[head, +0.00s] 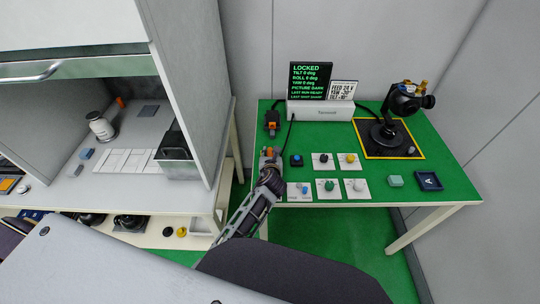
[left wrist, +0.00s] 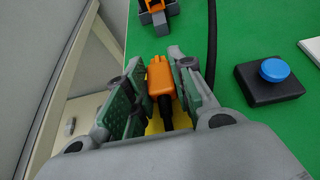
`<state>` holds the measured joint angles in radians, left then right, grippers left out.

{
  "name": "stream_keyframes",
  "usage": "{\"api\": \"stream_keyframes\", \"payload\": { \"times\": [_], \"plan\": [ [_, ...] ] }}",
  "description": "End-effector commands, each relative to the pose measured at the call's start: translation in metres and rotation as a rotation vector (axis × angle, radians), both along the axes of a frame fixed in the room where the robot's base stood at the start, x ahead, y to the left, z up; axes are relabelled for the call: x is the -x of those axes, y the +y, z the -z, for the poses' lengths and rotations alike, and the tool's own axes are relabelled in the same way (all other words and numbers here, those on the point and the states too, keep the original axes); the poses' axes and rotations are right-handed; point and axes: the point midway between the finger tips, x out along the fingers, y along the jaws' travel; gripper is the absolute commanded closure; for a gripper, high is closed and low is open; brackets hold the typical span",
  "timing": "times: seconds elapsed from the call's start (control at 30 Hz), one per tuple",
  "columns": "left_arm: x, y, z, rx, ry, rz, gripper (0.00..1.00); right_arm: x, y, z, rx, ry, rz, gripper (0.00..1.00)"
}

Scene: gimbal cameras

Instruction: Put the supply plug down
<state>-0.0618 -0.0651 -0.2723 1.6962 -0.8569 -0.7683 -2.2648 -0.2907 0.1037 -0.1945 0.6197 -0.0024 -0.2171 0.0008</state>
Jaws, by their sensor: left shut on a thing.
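The supply plug (left wrist: 160,76) has an orange body and a dark lower part. It sits between the two fingers of my left gripper (left wrist: 158,85), which is shut on it. In the head view my left gripper (head: 269,156) is at the left edge of the green table (head: 310,225). The picture does not clearly show whether the plug touches the table. A dark and orange fitting (head: 271,120) stands farther back on the table; its near part shows in the left wrist view (left wrist: 157,12). My right gripper is not in view.
A blue button box (head: 296,160) and several white control plates (head: 325,188) lie to the right. A white console (head: 320,110) with a "LOCKED" screen (head: 310,79) stands behind. A gimbal camera (head: 405,103) is farther right. A black cable (left wrist: 211,45) runs beside the gripper.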

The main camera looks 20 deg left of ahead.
Motion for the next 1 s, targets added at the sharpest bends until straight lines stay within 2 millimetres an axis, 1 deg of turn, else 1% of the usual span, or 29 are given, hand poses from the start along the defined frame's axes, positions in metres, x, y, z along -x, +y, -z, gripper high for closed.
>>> {"api": "stream_keyframes", "payload": {
  "times": [0.27, 1.0],
  "plan": [
    [0.0, 0.0, 0.0, 0.0, 0.0, 0.0, 1.0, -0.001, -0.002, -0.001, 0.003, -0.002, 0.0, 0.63],
    [0.002, 0.0, 0.016, 0.0, 0.007, -0.001, 1.0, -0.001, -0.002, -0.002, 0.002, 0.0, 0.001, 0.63]
  ]
}}
